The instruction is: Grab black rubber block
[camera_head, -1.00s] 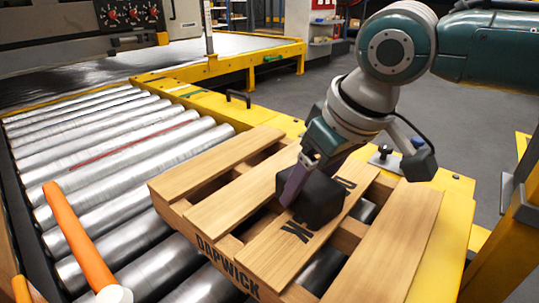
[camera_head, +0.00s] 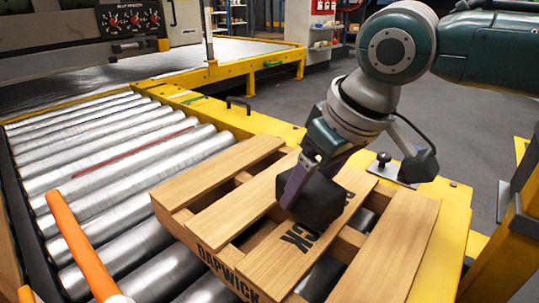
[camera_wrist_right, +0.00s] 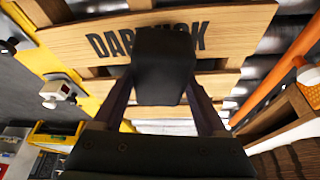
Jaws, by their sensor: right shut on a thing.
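The black rubber block (camera_head: 324,201) is in my right gripper (camera_head: 304,190), over the wooden pallet (camera_head: 262,240). One finger shows along the block's left side in the head view. In the right wrist view the block (camera_wrist_right: 164,66) sits between both fingers of my right gripper (camera_wrist_right: 163,90), in front of the pallet's slat marked with dark lettering. From these frames I cannot tell whether the block's underside touches the slat. My left gripper is not in view.
The pallet lies on a conveyor of metal rollers (camera_head: 110,170) with a yellow frame (camera_head: 265,122). An orange bar (camera_head: 80,245) runs along the lower left. A metal clamp fitting (camera_head: 392,170) stands on the frame right of my wrist. Grey floor is free beyond.

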